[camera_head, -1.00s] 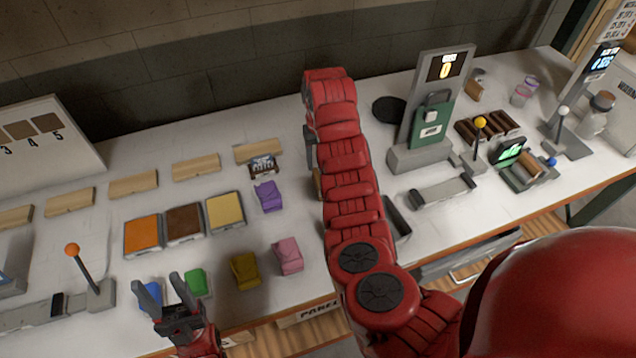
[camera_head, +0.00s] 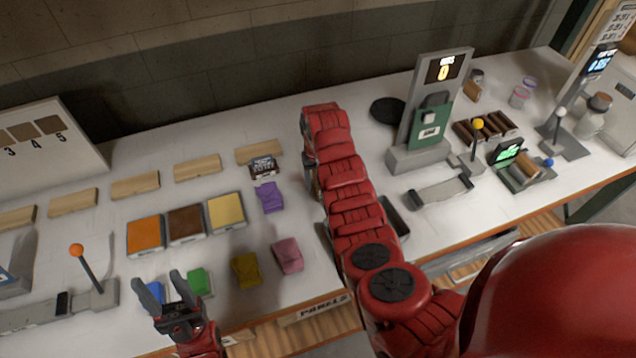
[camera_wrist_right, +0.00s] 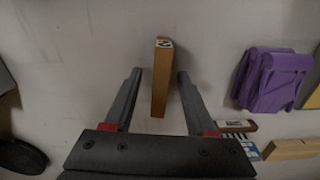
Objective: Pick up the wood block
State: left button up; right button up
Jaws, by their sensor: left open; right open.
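A narrow wood block (camera_wrist_right: 158,90) with a black-and-white marker on its end lies on the white table in the right wrist view. My right gripper (camera_wrist_right: 159,73) is open, with one finger on each side of the block. Gaps show between the block and both fingers, and its near end lies between them. In the head view my right arm hides the block and most of this gripper. My left gripper (camera_head: 162,287) is open and empty near the table's front edge, by the blue and green pieces.
A purple piece (camera_wrist_right: 270,82) and a small dark labelled box (camera_wrist_right: 236,126) lie right of the right gripper. Several wood strips (camera_head: 135,185) line the back. A green-fronted stand (camera_head: 429,130) is right of my right arm.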

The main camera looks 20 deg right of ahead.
grip_shut()
dwell(0.4)
